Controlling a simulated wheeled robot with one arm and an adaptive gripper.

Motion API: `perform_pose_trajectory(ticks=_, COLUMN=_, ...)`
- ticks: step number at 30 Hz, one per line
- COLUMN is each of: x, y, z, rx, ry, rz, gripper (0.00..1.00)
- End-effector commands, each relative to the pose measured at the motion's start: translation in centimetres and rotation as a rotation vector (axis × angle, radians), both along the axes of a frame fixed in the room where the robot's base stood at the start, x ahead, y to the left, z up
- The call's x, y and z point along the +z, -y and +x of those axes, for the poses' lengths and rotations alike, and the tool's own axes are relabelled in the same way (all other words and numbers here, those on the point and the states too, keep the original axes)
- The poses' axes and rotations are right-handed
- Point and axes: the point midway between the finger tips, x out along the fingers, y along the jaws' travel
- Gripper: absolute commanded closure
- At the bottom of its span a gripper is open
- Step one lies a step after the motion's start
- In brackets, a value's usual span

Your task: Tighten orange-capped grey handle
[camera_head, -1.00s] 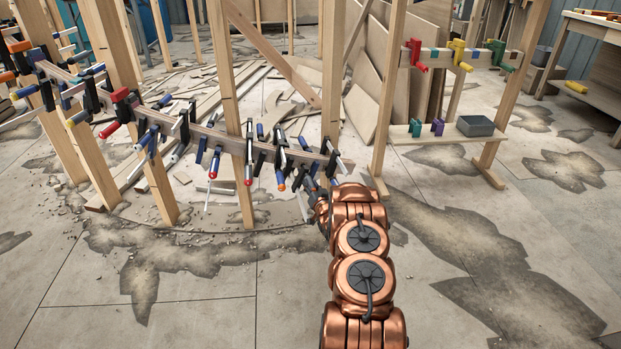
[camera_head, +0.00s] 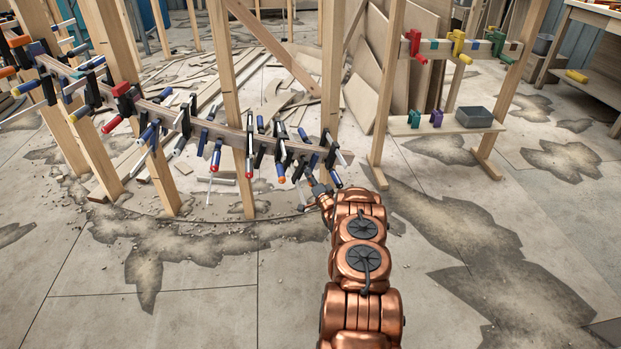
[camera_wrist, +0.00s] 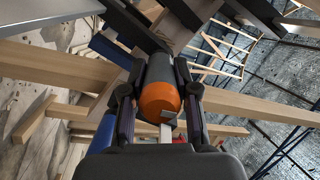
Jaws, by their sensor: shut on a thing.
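The orange-capped grey handle (camera_wrist: 161,92) fills the middle of the wrist view, its orange cap towards the camera. My gripper (camera_wrist: 160,72) has one finger along each side of the handle and is shut on it. The handle's far end runs up to a dark clamp part and wood. In the head view my gripper (camera_head: 314,190) is at the right end of the curved row of clamps, low by a wooden post. The held handle cannot be made out clearly there.
The curved wooden stringer (camera_head: 228,132) carries several clamps with blue, red and orange-tipped handles close beside my gripper. Upright posts (camera_head: 237,100) stand along it. A rack (camera_head: 447,124) with coloured clamps and a grey box (camera_head: 474,117) is at right. Cracked floor in front is open.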

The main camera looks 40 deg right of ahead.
Motion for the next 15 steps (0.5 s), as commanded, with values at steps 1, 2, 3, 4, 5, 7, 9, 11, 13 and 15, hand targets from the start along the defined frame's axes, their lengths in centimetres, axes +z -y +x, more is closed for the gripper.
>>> perform_pose_trajectory(ticks=1, x=-0.01, y=0.21, z=-0.12, rx=-0.002, ry=0.008, rz=0.015, gripper=1.00)
perform_pose_trajectory(ticks=2, x=-0.01, y=0.21, z=-0.12, rx=0.000, ry=0.012, rz=0.024, gripper=1.00)
perform_pose_trajectory(ticks=3, x=-0.01, y=0.22, z=-0.11, rx=0.001, ry=0.017, rz=0.032, gripper=1.00)
perform_pose_trajectory(ticks=4, x=-0.02, y=0.22, z=-0.12, rx=0.003, ry=0.020, rz=0.039, gripper=1.00)
perform_pose_trajectory(ticks=5, x=-0.01, y=0.23, z=-0.11, rx=0.003, ry=0.023, rz=0.045, gripper=1.00)
perform_pose_trajectory(ticks=7, x=-0.02, y=0.23, z=-0.11, rx=0.005, ry=0.029, rz=0.054, gripper=1.00)
perform_pose_trajectory(ticks=9, x=0.00, y=0.24, z=-0.10, rx=0.006, ry=0.032, rz=0.061, gripper=1.00)
perform_pose_trajectory(ticks=11, x=0.01, y=0.23, z=-0.10, rx=0.007, ry=0.034, rz=0.064, gripper=1.00)
perform_pose_trajectory(ticks=13, x=0.01, y=0.23, z=-0.10, rx=0.007, ry=0.035, rz=0.066, gripper=1.00)
perform_pose_trajectory(ticks=15, x=0.02, y=0.24, z=-0.11, rx=0.006, ry=0.035, rz=0.066, gripper=1.00)
